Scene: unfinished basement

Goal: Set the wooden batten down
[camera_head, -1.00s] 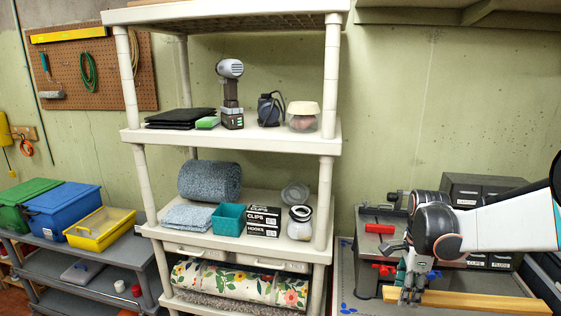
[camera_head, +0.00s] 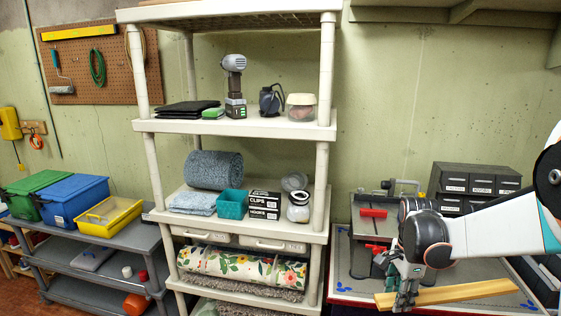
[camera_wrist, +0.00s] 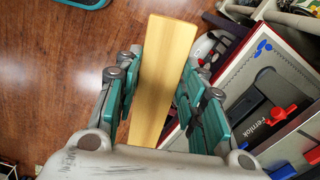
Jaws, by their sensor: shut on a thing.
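The wooden batten (camera_head: 460,293) is a long, pale yellow strip. In the head view it runs left to right in front of the grey workbench top (camera_head: 352,285). My gripper (camera_head: 405,292) is shut on it near its left end. In the wrist view the batten (camera_wrist: 163,65) passes between the two teal finger pads of my gripper (camera_wrist: 162,95), with bare wood floor beneath its wide end. The workbench shows to its right there. I cannot tell whether the batten touches the bench. My gripper hides a short part of it.
A red-and-black bench tool (camera_head: 373,213) and a black drawer cabinet (camera_head: 478,182) stand on the workbench. A white shelf unit (camera_head: 325,180) with several items stands left of it. Blue pads (camera_head: 338,289) lie near the bench's left edge.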

